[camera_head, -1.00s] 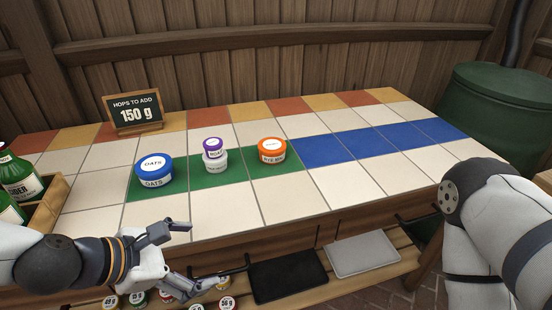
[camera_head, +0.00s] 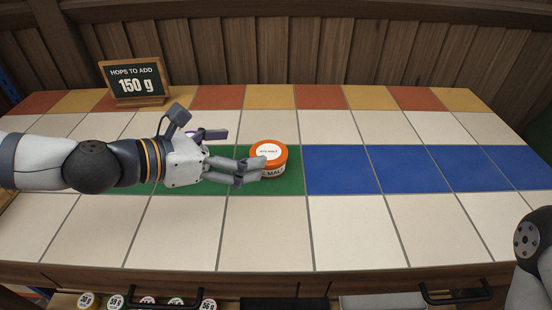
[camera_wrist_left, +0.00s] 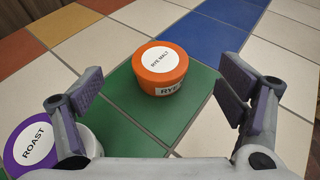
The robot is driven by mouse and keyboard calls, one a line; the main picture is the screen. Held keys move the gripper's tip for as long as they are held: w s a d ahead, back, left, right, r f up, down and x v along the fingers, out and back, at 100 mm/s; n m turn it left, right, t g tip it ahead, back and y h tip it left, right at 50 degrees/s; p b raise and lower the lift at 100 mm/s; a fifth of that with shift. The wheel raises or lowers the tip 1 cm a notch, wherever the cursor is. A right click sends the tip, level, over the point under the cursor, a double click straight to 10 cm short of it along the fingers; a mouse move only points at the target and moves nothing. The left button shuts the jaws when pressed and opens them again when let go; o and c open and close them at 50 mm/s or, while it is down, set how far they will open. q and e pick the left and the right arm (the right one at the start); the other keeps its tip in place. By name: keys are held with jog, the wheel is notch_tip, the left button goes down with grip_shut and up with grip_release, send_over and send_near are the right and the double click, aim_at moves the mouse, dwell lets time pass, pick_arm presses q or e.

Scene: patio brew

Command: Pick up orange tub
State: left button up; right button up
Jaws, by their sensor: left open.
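The orange tub (camera_head: 269,153) has an orange lid with a white "Rye malt" label and stands upright on the green tile strip, near its right end. In the left wrist view the orange tub (camera_wrist_left: 160,70) is ahead, between the spread fingers and a little beyond them. My left gripper (camera_head: 238,157) is open and beside the tub's left side, with a finger overlapping its lower left edge in the head view. The fingers also show in the left wrist view (camera_wrist_left: 155,100), with nothing held. My right gripper is out of view; only part of my right arm shows.
A purple-lidded roast tub (camera_wrist_left: 38,145) stands close by my left gripper, mostly hidden in the head view. A blue tile strip (camera_head: 340,168) to the right is empty. A chalkboard sign (camera_head: 134,82) reading 150 g stands at back left. Front white tiles are clear.

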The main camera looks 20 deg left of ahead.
aim_at(268, 152)
pick_arm(q)
notch_tip(268, 152, down, 3)
jog(key=shift+f+b, duration=0.2)
jog(key=shift+b, duration=0.2)
jog(key=x, duration=0.2)
jog(key=b+x, duration=0.1)
jog(key=x, duration=0.3)
jog(key=shift+w+d+r, duration=0.25)
jog(key=shift+w, duration=0.1)
jog(key=shift+w+d, duration=0.2)
jog(key=shift+w, duration=0.1)
jog(key=c, duration=1.3)
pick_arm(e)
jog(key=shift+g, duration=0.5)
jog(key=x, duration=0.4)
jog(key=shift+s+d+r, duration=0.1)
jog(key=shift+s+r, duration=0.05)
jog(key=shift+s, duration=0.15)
